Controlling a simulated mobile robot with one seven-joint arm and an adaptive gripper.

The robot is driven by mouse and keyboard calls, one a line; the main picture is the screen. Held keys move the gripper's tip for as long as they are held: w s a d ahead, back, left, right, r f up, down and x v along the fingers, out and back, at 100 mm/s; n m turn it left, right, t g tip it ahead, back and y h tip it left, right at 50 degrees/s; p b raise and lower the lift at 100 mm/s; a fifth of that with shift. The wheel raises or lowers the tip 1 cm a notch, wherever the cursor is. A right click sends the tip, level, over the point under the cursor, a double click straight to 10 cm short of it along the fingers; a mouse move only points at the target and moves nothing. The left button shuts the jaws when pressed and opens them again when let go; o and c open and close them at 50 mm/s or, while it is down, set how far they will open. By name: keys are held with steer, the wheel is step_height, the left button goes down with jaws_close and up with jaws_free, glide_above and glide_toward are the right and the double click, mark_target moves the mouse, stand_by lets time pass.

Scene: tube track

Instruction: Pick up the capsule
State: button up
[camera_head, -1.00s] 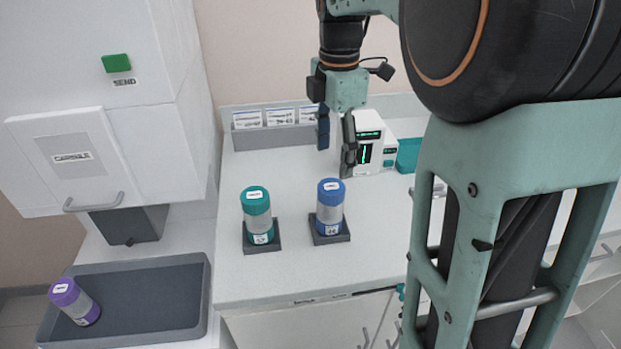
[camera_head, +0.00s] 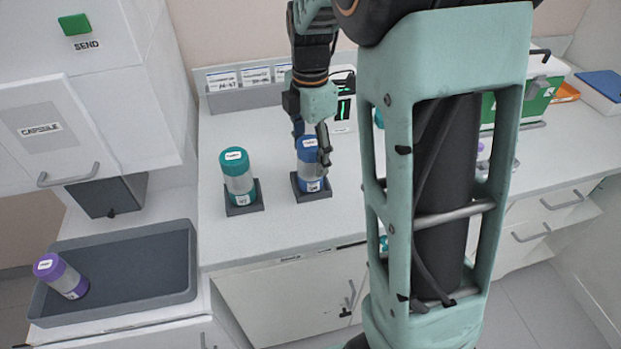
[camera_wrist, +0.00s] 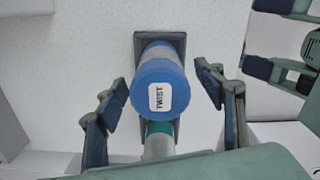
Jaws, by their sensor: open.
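A blue-capped capsule (camera_head: 310,165) with a clear grey body stands upright in a dark square holder on the white counter. In the wrist view its blue cap (camera_wrist: 160,84), labelled TWIST, sits between the fingers. My gripper (camera_head: 311,146) is open at the blue capsule, its fingers on either side with gaps to the cap in the wrist view. A teal-capped capsule (camera_head: 237,175) stands upright in its own holder to the left. A purple-capped capsule (camera_head: 61,275) leans in the grey tray at the lower left. The blue capsule's lower body is hidden in the wrist view.
The grey tray (camera_head: 130,308) lies below a white cabinet with a green SEND button (camera_head: 74,24) and a CAPSULE flap (camera_head: 40,131). A white device with a green display (camera_head: 343,108) stands behind the blue capsule. Counter in front of the holders is clear.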

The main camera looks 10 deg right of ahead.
steer(key=c, duration=1.5)
steer(key=shift+r, duration=0.1)
